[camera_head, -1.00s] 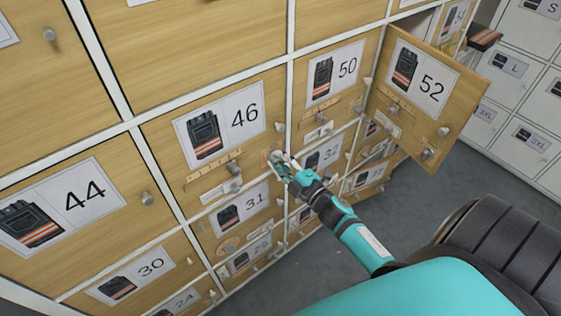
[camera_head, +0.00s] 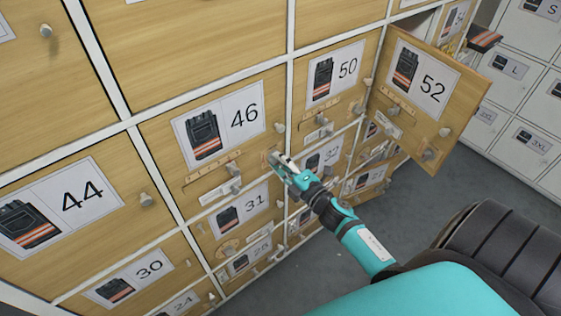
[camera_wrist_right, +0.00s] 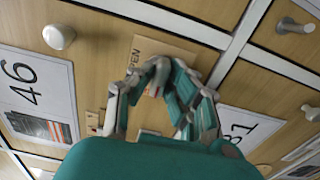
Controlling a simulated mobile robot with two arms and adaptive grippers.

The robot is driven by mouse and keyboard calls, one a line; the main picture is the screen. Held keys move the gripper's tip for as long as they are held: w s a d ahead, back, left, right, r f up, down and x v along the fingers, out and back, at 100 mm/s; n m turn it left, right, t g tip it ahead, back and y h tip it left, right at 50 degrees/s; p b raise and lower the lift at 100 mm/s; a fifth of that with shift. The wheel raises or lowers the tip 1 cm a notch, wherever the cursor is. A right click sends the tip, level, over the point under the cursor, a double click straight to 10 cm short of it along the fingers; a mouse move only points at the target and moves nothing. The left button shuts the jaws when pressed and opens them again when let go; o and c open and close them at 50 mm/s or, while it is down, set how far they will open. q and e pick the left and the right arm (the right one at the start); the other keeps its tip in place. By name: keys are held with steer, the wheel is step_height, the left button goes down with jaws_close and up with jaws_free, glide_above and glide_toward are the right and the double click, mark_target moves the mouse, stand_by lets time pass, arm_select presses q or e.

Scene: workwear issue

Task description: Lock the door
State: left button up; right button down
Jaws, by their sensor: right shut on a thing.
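The wooden door 46 (camera_head: 160,150) is in the middle of the head view and looks shut. Its round knob (camera_head: 279,127) is at its right edge and also shows in the wrist view (camera_wrist_right: 58,37). My right gripper (camera_head: 278,161) is at the door's lower right corner. Its fingers (camera_wrist_right: 158,72) are closed together on a small latch piece, mostly hidden by them. A wooden plate (camera_wrist_right: 150,47) reading "OPEN", partly covered, lies behind the fingertips. My left gripper is not in view.
Door 52 (camera_head: 465,105) stands swung open to the right of my right gripper. Doors 50 (camera_head: 368,60), 44 (camera_head: 110,165) and 31 (camera_head: 262,195) surround door 46. Grey floor (camera_head: 440,170) is free at the right.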

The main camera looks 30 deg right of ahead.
steer(key=c, duration=1.3)
jaws_free()
steer(key=shift+s, duration=0.1)
steer(key=s, duration=1.1)
steer(key=shift+s+d, duration=0.4)
